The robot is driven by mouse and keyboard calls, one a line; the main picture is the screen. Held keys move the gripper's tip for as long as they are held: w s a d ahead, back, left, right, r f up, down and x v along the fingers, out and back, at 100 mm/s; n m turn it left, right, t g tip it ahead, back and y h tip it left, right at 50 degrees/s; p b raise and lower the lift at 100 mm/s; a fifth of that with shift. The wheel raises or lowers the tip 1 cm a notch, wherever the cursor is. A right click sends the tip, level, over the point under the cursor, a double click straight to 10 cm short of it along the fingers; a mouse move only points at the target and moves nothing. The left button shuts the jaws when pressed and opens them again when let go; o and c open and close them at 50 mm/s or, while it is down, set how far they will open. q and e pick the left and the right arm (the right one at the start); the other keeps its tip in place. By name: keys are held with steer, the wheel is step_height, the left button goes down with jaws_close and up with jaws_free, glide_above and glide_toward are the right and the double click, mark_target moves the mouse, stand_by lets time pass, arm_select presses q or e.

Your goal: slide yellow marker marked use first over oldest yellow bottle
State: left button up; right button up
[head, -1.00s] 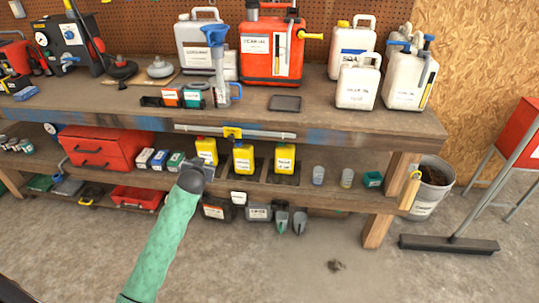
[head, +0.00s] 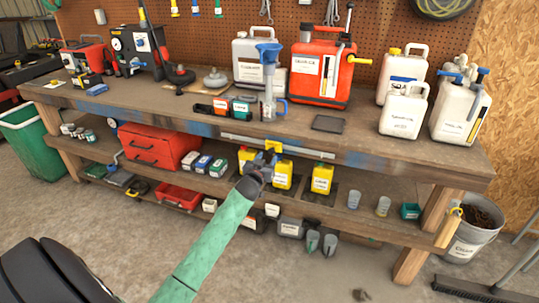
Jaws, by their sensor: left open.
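Three yellow bottles with white labels stand in a row on the lower shelf: a left one (head: 246,160), a middle one (head: 283,176) and a right one (head: 322,179). Their labels are too small to read, so I cannot tell which is oldest. The yellow marker (head: 273,147) hangs on the pale rail along the bench's front edge, above the bottles. My left gripper (head: 267,157) is open, just below and left of the marker; I cannot tell whether it touches. It hides part of the left and middle bottles. My right gripper is not in view.
The pale rail (head: 310,152) overhangs the shelf front. Small boxes (head: 203,163) and a red toolbox (head: 158,147) are to the left. Black containers (head: 290,228) sit below.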

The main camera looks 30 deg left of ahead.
mark_target(271, 152)
arm_select(q)
steer(key=shift+x, duration=1.05)
steer(key=shift+w+a, duration=0.1)
steer(key=shift+w, duration=0.55)
steer(key=shift+c, duration=0.2)
jaws_close()
